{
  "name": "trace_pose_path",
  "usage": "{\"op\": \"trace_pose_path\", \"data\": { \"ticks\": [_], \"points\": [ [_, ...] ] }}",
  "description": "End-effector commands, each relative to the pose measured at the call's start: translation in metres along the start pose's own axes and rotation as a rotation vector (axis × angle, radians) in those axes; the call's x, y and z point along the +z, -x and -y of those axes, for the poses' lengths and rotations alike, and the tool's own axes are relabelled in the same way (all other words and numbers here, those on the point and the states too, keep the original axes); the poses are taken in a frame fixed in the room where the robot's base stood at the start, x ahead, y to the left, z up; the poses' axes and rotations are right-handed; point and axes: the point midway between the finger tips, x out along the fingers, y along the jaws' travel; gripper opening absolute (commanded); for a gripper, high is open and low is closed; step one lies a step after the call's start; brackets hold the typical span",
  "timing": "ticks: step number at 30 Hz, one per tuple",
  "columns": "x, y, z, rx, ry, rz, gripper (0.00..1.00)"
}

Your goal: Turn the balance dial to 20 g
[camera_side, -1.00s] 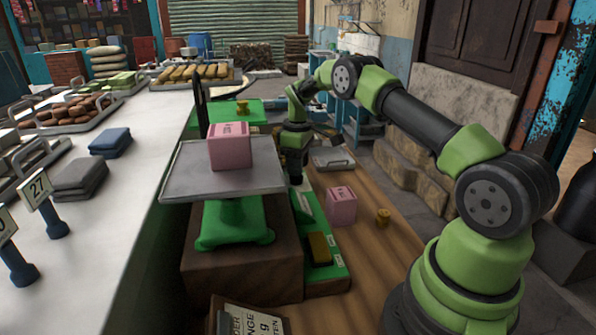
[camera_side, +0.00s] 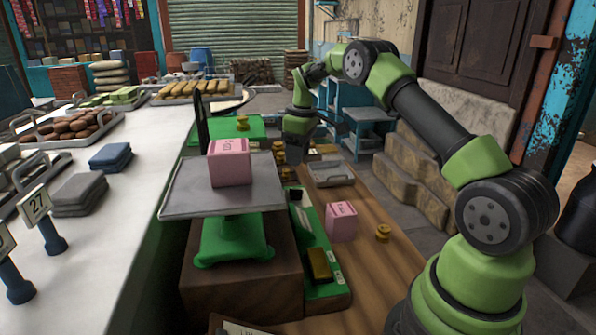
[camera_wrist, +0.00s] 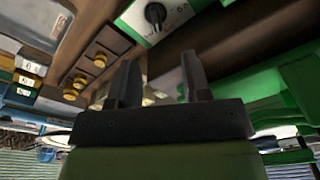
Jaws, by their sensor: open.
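The balance dial (camera_wrist: 156,15) is a black round knob on a pale panel of the green balance, at the top of the wrist view. In the side view the balance has a metal pan (camera_side: 185,193) over a green base (camera_side: 232,243). A pink block (camera_side: 229,165) sits on the pan. My gripper (camera_wrist: 158,62) is open and empty, with its two dark fingers below the dial in the wrist view and apart from it. In the side view my gripper (camera_side: 298,150) is above and behind the pan's right side. The dial's reading is too small to tell.
Another pink block (camera_side: 341,222) and a brass weight (camera_side: 383,233) stand on the wooden table right of the balance. A brass bar (camera_side: 319,264) lies on the green strip. Several brass weights (camera_wrist: 98,60) sit in a wooden holder. A metal tray (camera_side: 330,173) lies behind.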

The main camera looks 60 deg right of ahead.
Motion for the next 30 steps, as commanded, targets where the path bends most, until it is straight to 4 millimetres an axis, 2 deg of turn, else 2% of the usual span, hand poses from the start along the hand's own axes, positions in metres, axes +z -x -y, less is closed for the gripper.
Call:
{"op": "trace_pose_path", "data": {
  "ticks": [9, 16, 20, 30],
  "points": [
    [0.025, 0.001, 0.007, 0.04, -0.177, -0.258, 0.44],
    [0.036, -0.003, 0.007, 0.082, -0.257, -0.304, 0.44],
    [0.031, -0.02, 0.005, 0.08, -0.257, -0.302, 0.44],
    [0.014, -0.077, -0.002, 0.081, -0.255, -0.303, 0.44]
  ]
}}
